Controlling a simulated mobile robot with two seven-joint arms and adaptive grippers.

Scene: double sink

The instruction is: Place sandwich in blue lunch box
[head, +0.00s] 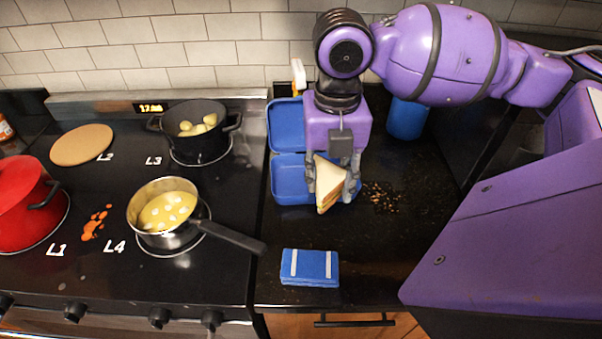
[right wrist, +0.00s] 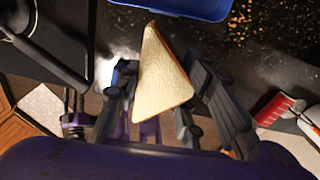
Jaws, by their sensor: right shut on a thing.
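The sandwich (head: 328,183) is a triangular half with pale bread, held upright between the fingers of my right gripper (head: 331,186). In the right wrist view the sandwich (right wrist: 162,80) fills the space between the fingers of the gripper (right wrist: 163,95). The blue lunch box (head: 288,180) lies open on the dark counter, its lid part (head: 286,124) toward the wall. The gripper and sandwich are over or just in front of the box's right part, hiding some of it. In the wrist view a blue edge (right wrist: 190,6) shows at the top. My left gripper is out of view.
A closed blue case with two pale straps (head: 310,266) lies nearer the counter's front edge. A blue cylinder (head: 405,118) stands behind, right of the gripper. Brown crumbs (head: 383,196) lie to the right. A pan (head: 165,213) has its handle pointing toward the counter.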

